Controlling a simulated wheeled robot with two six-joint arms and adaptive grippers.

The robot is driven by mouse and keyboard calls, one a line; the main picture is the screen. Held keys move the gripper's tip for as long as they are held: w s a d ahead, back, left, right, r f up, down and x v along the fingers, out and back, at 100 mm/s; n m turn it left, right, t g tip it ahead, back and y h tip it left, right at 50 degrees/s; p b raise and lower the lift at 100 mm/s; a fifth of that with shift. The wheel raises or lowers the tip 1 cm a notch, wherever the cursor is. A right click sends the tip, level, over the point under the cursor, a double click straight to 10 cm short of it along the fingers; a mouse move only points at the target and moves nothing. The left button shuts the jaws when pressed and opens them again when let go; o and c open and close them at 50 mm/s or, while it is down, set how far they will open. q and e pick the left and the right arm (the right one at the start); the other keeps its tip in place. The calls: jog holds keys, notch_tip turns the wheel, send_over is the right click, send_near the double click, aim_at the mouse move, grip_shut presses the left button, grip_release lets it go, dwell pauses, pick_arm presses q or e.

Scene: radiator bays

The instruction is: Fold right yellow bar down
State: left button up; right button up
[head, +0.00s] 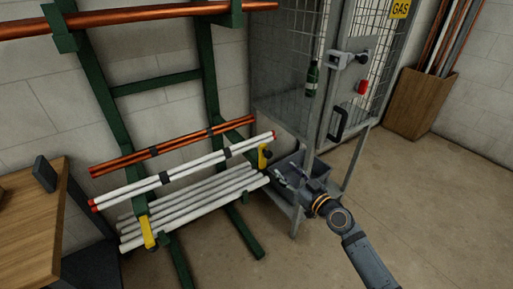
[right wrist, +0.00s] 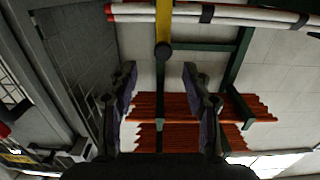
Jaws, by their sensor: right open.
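The right yellow bar (head: 263,157) stands roughly upright at the right end of the rack, beside the white pipes (head: 190,172). The left yellow bar (head: 147,232) is at the left upright, by the lower pipe ends. My right gripper (head: 279,177) is just right of and below the right yellow bar, apart from it. In the right wrist view the open jaws (right wrist: 160,78) are empty, and the yellow bar (right wrist: 163,22) with its dark round end lies beyond the fingertips, lined up with the gap. My left gripper is not in view.
A mesh gas cage (head: 325,75) on legs stands close right of my right gripper, with a grey bin (head: 305,180) near its base. The green rack (head: 208,75) holds copper pipes (head: 175,146). A wooden table (head: 30,215) is at left.

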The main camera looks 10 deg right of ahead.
aim_at(270, 156)
jog(key=x, duration=0.3)
jog(key=p+x, duration=0.1)
jog(key=x, duration=0.1)
jog(key=r+x, duration=0.1)
jog(key=x, duration=0.2)
jog(key=shift+w+a+p, duration=0.3)
jog(key=shift+a+p, duration=0.05)
jog(key=shift+w+a, duration=0.25)
jog(key=shift+w, duration=0.35)
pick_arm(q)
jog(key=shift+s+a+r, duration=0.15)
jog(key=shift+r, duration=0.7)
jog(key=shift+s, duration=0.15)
pick_arm(e)
grip_shut()
